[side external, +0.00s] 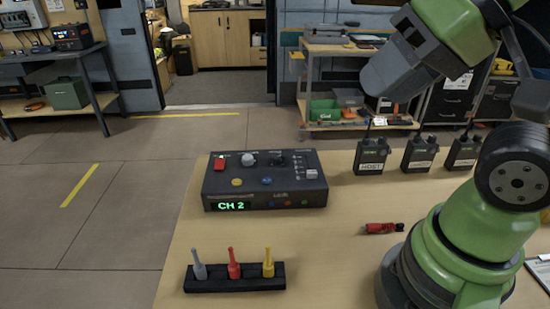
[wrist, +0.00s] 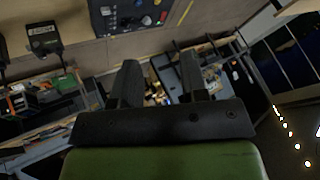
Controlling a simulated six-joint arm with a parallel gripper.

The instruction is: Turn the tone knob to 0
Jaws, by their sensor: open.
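A dark control box (side external: 265,198) sits on the wooden table with a green "CH 2" display (side external: 233,206) on its front. On its top are a grey round knob (side external: 248,159) and a black knob (side external: 276,160). I cannot read which one is the tone knob, or its setting. The box also shows partly, cut off, at the top of the wrist view (wrist: 103,18). My gripper (wrist: 158,70) is open and empty, its two dark fingers apart. It is raised in the air, right of and well away from the box.
The box also carries a red switch (side external: 220,164), a yellow button (side external: 237,182) and a blue button (side external: 266,181). Several labelled radios, one marked HOST (side external: 371,157), stand to its right. A red tool (side external: 382,228) lies nearby. A black rack (side external: 235,278) holds three coloured pegs in front.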

